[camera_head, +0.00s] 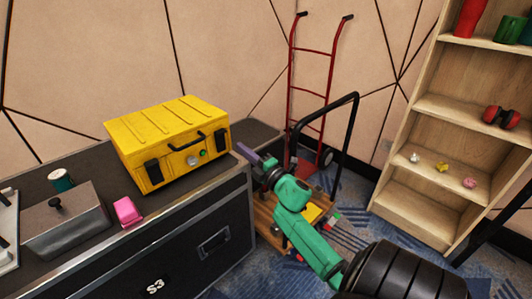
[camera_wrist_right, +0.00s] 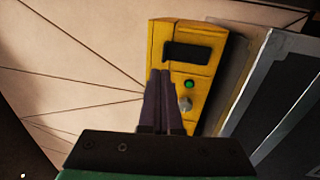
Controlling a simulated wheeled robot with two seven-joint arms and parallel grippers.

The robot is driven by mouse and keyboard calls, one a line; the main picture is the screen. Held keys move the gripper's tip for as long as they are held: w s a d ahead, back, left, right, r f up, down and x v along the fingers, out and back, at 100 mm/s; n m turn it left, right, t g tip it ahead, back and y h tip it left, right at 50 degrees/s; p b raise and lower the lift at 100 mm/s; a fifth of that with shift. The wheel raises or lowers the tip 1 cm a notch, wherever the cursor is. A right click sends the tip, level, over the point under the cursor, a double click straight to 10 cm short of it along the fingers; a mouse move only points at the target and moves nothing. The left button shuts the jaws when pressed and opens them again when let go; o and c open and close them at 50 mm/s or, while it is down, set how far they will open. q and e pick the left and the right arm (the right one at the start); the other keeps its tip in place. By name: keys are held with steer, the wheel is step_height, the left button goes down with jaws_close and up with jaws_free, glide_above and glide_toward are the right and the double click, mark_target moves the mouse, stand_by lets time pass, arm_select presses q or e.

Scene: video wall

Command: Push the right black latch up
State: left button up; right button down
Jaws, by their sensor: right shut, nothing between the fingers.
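The yellow case (camera_head: 170,140) stands closed on the black-topped chest. Its right black latch (camera_head: 222,139) is at the right end of its front face, and the left black latch (camera_head: 153,170) is at the other end. My right gripper (camera_head: 242,150) is shut and empty, just right of the right latch. In the right wrist view the purple fingers (camera_wrist_right: 160,75) overlap the edge of the yellow case (camera_wrist_right: 208,69), below a black latch (camera_wrist_right: 187,54). I cannot tell whether they touch. My left gripper is not in view.
A green button (camera_head: 203,153) and silver knob (camera_head: 192,160) sit between the latches, under a black handle (camera_head: 187,143). A pink block (camera_head: 127,211) and a grey box (camera_head: 65,220) are to the left. A red hand truck (camera_head: 313,90) and wooden shelf (camera_head: 440,150) stand behind right.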

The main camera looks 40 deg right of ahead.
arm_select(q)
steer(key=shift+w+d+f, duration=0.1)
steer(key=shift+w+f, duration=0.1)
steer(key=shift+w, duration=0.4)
arm_select(e)
steer(key=s+f, duration=0.1)
steer(key=s, duration=0.6)
steer(key=shift+s+f, duration=0.2)
steer(key=shift+d, duration=0.1)
